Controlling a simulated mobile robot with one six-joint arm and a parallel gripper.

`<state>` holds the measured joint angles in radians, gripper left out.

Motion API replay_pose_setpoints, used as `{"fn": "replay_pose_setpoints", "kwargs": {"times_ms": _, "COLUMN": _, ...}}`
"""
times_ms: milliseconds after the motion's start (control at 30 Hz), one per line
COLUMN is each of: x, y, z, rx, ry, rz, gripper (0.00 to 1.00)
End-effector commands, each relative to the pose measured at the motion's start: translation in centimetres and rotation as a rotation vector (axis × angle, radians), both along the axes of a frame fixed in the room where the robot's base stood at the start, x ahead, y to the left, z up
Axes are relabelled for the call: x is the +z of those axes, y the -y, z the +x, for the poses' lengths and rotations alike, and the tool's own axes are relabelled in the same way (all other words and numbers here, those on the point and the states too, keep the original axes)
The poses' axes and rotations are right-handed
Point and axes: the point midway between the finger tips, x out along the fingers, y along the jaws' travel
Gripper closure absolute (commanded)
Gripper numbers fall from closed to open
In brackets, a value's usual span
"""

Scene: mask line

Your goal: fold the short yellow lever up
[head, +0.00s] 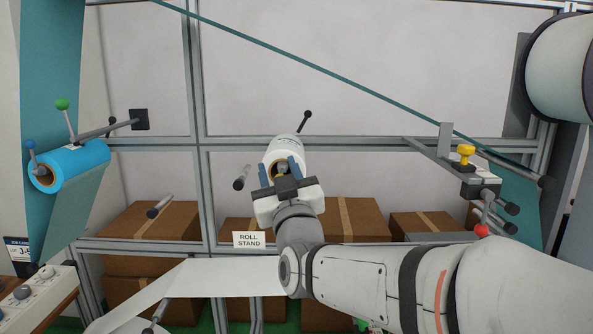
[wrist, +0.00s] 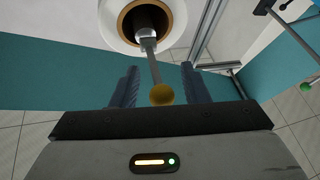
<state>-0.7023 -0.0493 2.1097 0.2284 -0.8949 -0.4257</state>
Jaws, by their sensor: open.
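The short yellow lever (wrist: 162,95) shows in the wrist view as a grey rod ending in a yellow ball. It runs from the hub of a white roll (wrist: 105,12) towards me. In the head view the white roll (head: 284,147) is mid-picture, with the lever mostly hidden between my fingers. My gripper (head: 281,172) is in front of the roll's end. In the wrist view my gripper (wrist: 160,70) is open, with one blue finger on each side of the lever and gaps visible on both sides. The ball lies low between the fingers, near the palm.
A blue roll (head: 72,166) with blue and green ball levers is on the left. A black-tipped rod (head: 304,121) rises behind the white roll. Cardboard boxes (head: 165,217) stand behind the frame's lower rail.

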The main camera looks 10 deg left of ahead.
Motion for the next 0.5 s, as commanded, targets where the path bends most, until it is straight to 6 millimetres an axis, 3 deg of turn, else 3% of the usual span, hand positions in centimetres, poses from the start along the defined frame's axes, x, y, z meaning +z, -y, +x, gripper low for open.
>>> {"fn": "replay_pose_setpoints", "kwargs": {"times_ms": 100, "x": -0.03, "y": 0.0, "z": -0.02, "rx": 0.0, "ry": 0.0, "rz": 0.0, "gripper": 0.61}}
{"fn": "replay_pose_setpoints", "kwargs": {"times_ms": 500, "x": -0.05, "y": -0.02, "z": -0.05, "rx": 0.0, "ry": -0.001, "rz": 0.0, "gripper": 0.93}}
